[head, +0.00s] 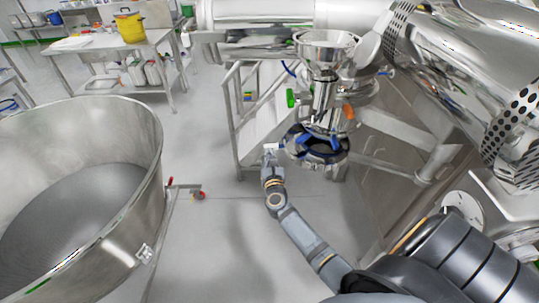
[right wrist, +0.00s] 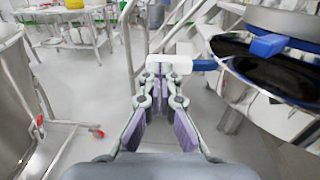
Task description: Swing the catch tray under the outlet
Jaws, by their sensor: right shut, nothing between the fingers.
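The catch tray appears to be the round, dark-centred piece with blue parts on its rim (head: 322,150), below the steel funnel and outlet (head: 325,95) in the head view; I cannot tell whether they line up. In the right wrist view its dark inside (right wrist: 275,78) is at the right. A blue bar with a white end piece (right wrist: 172,60) reaches left from it. My right gripper (head: 270,153) is at the tray's left side, its fingers shut and empty; in the wrist view its fingertips (right wrist: 160,76) are at the white piece. Contact is unclear. My left gripper is out of view.
A large steel bowl (head: 150,150) fills the left, with a red-tipped bracket (head: 188,188) on its side. Railed steps (head: 255,120) stand behind my gripper. A steel table (head: 115,40) with a yellow pot is at the back left. The floor between is clear.

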